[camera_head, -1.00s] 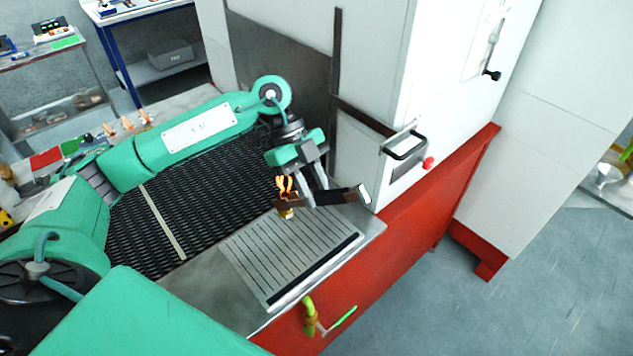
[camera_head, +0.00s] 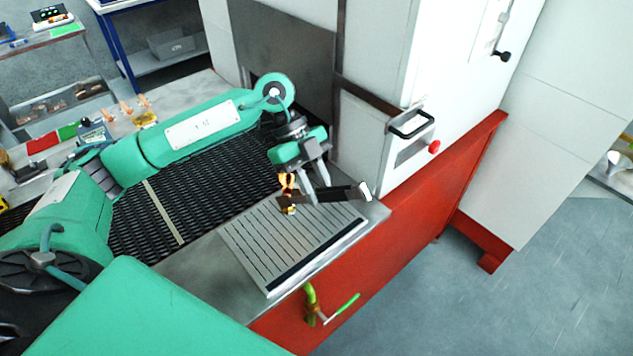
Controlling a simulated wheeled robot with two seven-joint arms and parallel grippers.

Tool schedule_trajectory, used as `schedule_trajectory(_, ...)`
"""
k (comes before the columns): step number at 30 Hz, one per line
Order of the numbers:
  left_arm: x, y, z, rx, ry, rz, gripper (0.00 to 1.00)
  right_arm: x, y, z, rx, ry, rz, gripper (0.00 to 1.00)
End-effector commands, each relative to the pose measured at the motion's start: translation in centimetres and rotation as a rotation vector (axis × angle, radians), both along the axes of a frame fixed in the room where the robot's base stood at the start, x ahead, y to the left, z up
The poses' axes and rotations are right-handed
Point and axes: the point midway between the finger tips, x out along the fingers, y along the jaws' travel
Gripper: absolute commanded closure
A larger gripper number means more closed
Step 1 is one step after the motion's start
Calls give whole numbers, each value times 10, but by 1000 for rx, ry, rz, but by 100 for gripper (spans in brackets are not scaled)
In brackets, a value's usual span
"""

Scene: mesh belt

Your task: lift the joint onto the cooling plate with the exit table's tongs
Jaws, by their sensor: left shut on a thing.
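My left gripper (camera_head: 316,188) is shut on the dark tongs (camera_head: 338,193), which lie about level across its fingers with a pale end at the right. At the left end of the tongs is the joint (camera_head: 287,184), small and copper-orange with a brass-coloured lower part. It shows over the far left edge of the slotted grey cooling plate (camera_head: 290,247). I cannot tell whether it touches the plate or how the tongs grip it. The plate lies on the metal exit table (camera_head: 200,268). My right gripper is not in view.
The black mesh belt (camera_head: 205,200) runs left of the plate, under my left arm. More copper pieces (camera_head: 127,110) lie at the far left.

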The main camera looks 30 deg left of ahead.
Motion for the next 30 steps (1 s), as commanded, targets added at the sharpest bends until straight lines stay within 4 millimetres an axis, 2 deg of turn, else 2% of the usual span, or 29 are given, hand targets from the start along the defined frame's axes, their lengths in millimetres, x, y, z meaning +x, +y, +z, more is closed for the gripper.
schedule_trajectory(1, 0, 0, -11, -1, 0, 1, 100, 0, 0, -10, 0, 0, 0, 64)
schedule_trajectory(9, 0, 0, -37, 0, -1, 1, 100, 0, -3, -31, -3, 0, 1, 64)
schedule_trajectory(21, 0, 0, -40, -1, -2, 1, 100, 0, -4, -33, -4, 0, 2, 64)
schedule_trajectory(22, 0, 0, -40, -1, -2, 1, 71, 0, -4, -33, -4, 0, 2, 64)
schedule_trajectory(23, 0, 0, -40, -1, -2, 1, 68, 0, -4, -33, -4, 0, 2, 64)
schedule_trajectory(30, 0, 0, -41, 0, -1, 1, 68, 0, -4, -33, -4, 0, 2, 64)
